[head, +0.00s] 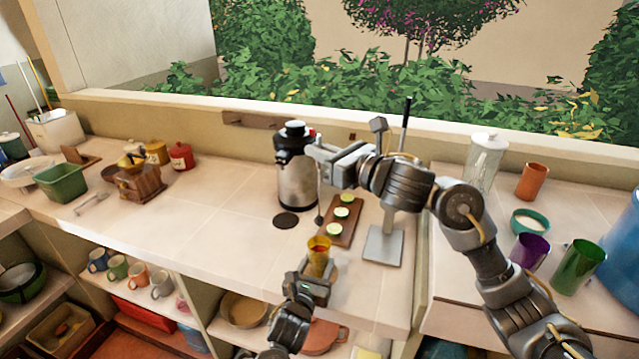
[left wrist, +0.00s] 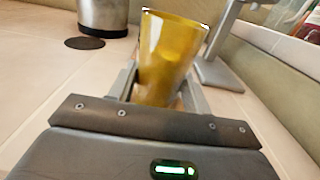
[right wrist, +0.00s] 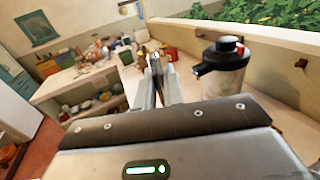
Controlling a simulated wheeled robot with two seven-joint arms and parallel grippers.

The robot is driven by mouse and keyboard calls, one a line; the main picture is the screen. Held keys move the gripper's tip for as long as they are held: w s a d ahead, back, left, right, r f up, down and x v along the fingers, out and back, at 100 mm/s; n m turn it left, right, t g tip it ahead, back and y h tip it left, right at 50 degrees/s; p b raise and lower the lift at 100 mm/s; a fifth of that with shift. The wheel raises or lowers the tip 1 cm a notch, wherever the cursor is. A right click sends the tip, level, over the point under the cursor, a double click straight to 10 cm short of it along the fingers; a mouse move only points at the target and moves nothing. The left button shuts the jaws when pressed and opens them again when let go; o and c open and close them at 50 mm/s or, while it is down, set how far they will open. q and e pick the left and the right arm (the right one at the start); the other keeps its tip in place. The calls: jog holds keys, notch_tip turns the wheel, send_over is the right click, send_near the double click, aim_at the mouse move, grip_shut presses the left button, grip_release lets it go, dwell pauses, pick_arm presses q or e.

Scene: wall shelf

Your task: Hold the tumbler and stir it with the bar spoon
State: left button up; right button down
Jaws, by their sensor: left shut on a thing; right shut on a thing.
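The amber tumbler (head: 319,257) is upright at the counter's front edge. My left gripper (head: 317,274) is shut around its lower part; the tumbler also fills the middle of the left wrist view (left wrist: 168,60). My right gripper (head: 322,150) is shut on the thin bar spoon (head: 319,205), which hangs down roughly upright. Its lower end shows just above the tumbler's rim in the head view, apart from it in the picture. The spoon's upper part is hard to make out. In the right wrist view the fingers (right wrist: 157,75) are close together.
A steel vacuum jug (head: 296,180) stands behind, left of the spoon. A wooden board (head: 345,222) with green slices lies right of it. A grey stand (head: 383,246) is close to the right arm.

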dwell(0.3)
jog(key=shift+f, duration=5.75)
jog(key=shift+s+a, duration=0.1)
jog(key=shift+s, duration=0.15)
